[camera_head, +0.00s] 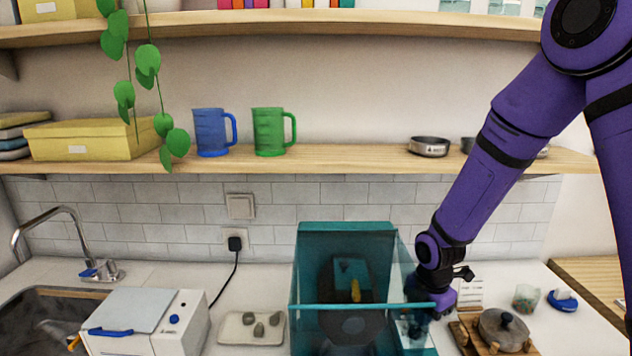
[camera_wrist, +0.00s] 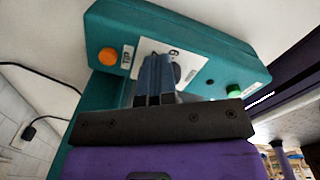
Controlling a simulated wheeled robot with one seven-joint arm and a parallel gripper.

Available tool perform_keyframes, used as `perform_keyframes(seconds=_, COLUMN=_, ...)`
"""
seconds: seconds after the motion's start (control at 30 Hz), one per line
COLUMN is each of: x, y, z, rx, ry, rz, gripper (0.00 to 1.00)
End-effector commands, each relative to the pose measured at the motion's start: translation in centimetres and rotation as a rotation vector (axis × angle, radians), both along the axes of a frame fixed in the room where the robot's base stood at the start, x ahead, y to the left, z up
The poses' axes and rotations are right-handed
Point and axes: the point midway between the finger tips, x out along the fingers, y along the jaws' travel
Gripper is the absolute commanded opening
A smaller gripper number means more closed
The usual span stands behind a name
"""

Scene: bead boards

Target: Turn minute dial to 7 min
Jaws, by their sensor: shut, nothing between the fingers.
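A teal device with see-through walls (camera_head: 345,238) stands on the counter in the middle of the head view. In the wrist view its teal control panel (camera_wrist: 225,50) carries a white dial plate (camera_wrist: 190,64) with a printed 6 or similar mark. A dark dial (camera_wrist: 178,73) shows partly behind my gripper fingers; its pointer and setting are hidden. My gripper (camera_wrist: 155,62) is shut, its fingertips in front of the plate, overlapping the dial's left side. I cannot tell whether they touch it. In the head view my gripper (camera_head: 420,318) is at the device's right side.
On the counter, a tray of stones (camera_head: 251,345) and a white box appliance (camera_head: 148,325) are left; a lidded pot (camera_head: 503,332) stands right. A shelf (camera_head: 330,160) runs above.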

Motion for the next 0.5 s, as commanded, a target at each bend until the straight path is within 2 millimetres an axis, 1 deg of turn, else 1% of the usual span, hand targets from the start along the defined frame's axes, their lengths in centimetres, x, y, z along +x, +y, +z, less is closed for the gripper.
perform_keyframes(seconds=0.03, x=-1.60, y=-0.50, z=-1.17, rx=-0.011, ry=0.048, rz=0.001, gripper=0.00)
perform_keyframes(seconds=0.33, x=-1.59, y=-0.62, z=-1.17, rx=-0.011, ry=0.049, rz=0.000, gripper=0.00)
perform_keyframes(seconds=0.5, x=-1.35, y=-1.01, z=-1.18, rx=-0.011, ry=0.049, rz=-0.002, gripper=0.00)
